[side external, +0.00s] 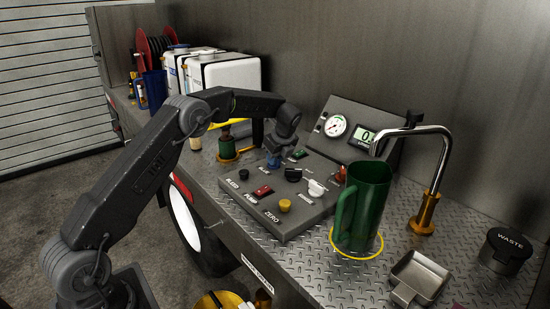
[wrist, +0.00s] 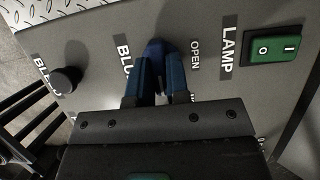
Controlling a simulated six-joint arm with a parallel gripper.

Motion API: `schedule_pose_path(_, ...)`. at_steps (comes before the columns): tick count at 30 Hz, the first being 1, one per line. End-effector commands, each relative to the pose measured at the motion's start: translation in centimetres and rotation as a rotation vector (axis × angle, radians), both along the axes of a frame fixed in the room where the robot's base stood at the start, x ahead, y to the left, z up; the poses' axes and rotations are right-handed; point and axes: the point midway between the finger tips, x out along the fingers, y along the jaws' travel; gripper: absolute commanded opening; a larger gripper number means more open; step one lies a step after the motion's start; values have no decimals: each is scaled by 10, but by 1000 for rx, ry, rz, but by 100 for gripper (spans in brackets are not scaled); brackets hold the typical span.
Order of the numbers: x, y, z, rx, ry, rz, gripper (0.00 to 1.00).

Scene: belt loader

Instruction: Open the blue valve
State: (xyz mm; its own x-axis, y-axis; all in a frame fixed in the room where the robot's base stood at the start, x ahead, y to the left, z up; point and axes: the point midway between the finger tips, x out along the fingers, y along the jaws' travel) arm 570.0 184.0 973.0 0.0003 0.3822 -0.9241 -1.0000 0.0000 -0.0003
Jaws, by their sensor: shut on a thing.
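The blue valve (wrist: 154,50) is on the grey control panel, beside a label starting "BLU" and the word OPEN in the wrist view. My gripper (wrist: 158,75) is shut on the valve from above, with a finger on either side. The fingers and wrist hide much of the valve, so I cannot tell how far it is turned. In the side external view, my gripper (side external: 274,158) is down at the far left part of the control panel (side external: 285,225), and only a little blue shows there.
Close by are a green lamp switch (wrist: 275,46) and a black bleed knob (wrist: 66,79). The panel also has a red switch (side external: 263,191), a yellow knob (side external: 285,206) and a white lever (side external: 317,187). A green jug (side external: 368,205) stands right of it, near a tap (side external: 440,165).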

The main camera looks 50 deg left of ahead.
Motion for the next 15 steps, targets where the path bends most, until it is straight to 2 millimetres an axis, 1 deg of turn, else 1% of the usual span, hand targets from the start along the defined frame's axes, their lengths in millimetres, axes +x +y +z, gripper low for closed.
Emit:
schedule_pose_path(8,1,0,0,0,2,64,0)
schedule_pose_path(15,2,0,0,1,1,228,0)
